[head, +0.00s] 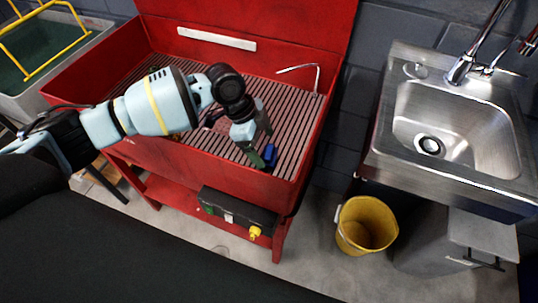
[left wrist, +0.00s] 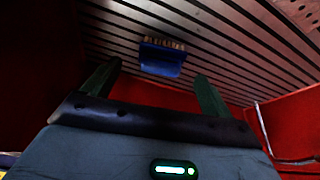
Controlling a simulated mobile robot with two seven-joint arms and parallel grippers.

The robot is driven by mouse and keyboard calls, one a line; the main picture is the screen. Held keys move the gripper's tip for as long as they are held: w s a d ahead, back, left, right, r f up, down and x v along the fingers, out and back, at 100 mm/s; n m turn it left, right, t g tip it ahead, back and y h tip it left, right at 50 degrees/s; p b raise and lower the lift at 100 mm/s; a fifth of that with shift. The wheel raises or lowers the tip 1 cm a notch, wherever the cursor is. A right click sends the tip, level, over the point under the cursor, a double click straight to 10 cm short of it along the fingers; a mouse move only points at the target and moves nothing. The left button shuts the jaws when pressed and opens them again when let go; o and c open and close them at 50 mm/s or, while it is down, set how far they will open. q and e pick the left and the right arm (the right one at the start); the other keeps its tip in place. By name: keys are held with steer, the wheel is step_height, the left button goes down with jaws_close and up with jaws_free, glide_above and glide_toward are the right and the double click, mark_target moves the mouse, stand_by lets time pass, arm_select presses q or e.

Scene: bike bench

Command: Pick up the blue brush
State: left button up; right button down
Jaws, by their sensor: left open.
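The blue brush (left wrist: 162,60) lies on the slatted floor of the red wash basin, its pale bristles showing along one edge in the left wrist view. In the head view the brush (head: 270,154) is a small blue patch beside my gripper, near the basin's front right. My left gripper (left wrist: 156,88) is open, with its two green fingers apart and the brush beyond them, between their lines. In the head view the left gripper (head: 259,162) reaches down into the basin and partly hides the brush. I cannot see contact between fingers and brush. My right gripper is not in view.
The red basin's (head: 85,80) raised walls surround the slatted floor. A thin spout (head: 318,78) stands at its back right. A steel sink (head: 455,125) with a tap is to the right. A yellow bucket (head: 366,226) stands on the floor below.

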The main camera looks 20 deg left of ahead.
mark_target(268, 151)
arm_select(q)
steer(key=shift+x, duration=1.85)
steer(key=shift+w+d, duration=0.1)
steer(key=c, duration=1.1)
